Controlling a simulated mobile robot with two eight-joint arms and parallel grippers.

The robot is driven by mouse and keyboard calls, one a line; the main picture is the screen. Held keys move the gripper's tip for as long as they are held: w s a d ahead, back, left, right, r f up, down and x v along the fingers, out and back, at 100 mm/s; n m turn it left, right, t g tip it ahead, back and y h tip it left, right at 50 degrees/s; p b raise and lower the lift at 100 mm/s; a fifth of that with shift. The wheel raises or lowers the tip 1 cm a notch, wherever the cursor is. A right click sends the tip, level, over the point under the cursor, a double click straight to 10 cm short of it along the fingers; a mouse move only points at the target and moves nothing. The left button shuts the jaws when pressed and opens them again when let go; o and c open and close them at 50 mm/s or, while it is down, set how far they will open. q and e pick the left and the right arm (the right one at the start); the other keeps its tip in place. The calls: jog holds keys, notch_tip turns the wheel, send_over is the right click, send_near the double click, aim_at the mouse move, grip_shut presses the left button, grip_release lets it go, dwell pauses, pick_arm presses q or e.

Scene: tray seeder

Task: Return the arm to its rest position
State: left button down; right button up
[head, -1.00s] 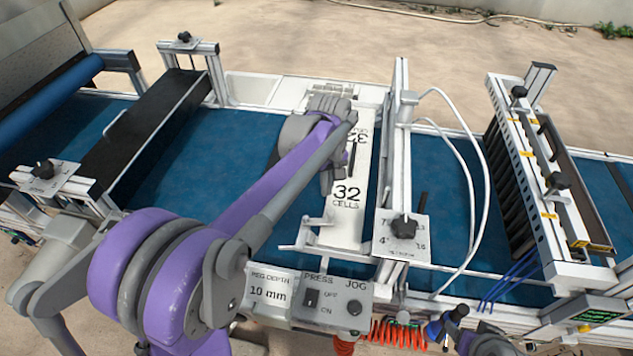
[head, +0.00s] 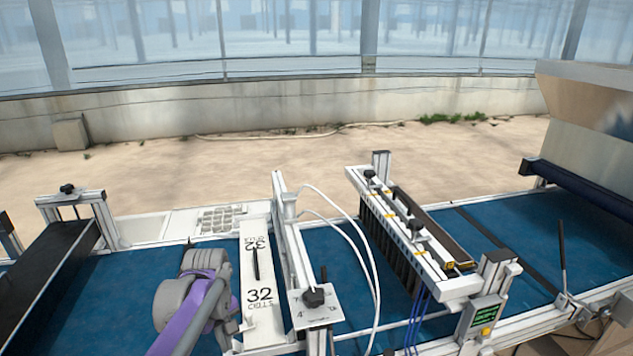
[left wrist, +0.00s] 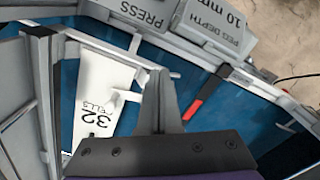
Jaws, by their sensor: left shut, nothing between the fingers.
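My left arm, purple and grey, rises from the bottom of the head view, its wrist beside the left side of the white "32 CELLS" plate (head: 260,275). My left gripper (left wrist: 163,78) shows in the left wrist view, shut and empty, with its fingers together. The same plate (left wrist: 105,75) lies just left of the fingers there. The fingers are hard to make out in the head view. My right gripper is not in view.
A blue belt (head: 120,295) runs under the plate. A white frame with a black knob (head: 313,297) stands right of it, then a peg bar (head: 405,225) and green display (head: 487,314). A control box (left wrist: 205,25) and red handle (left wrist: 194,108) show in the left wrist view.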

pick_arm(q)
jog(key=s+d+f+m+t, duration=0.1)
jog(key=s+m+t, duration=0.2)
jog(key=s, duration=0.7)
jog(key=s+d+f+m+t, duration=0.1)
jog(key=s+m, duration=0.4)
jog(key=s, duration=0.5)
jog(key=shift+d+f+m+t, duration=0.35)
jog(key=shift+f+t, duration=0.25)
jog(key=shift+t, duration=0.3)
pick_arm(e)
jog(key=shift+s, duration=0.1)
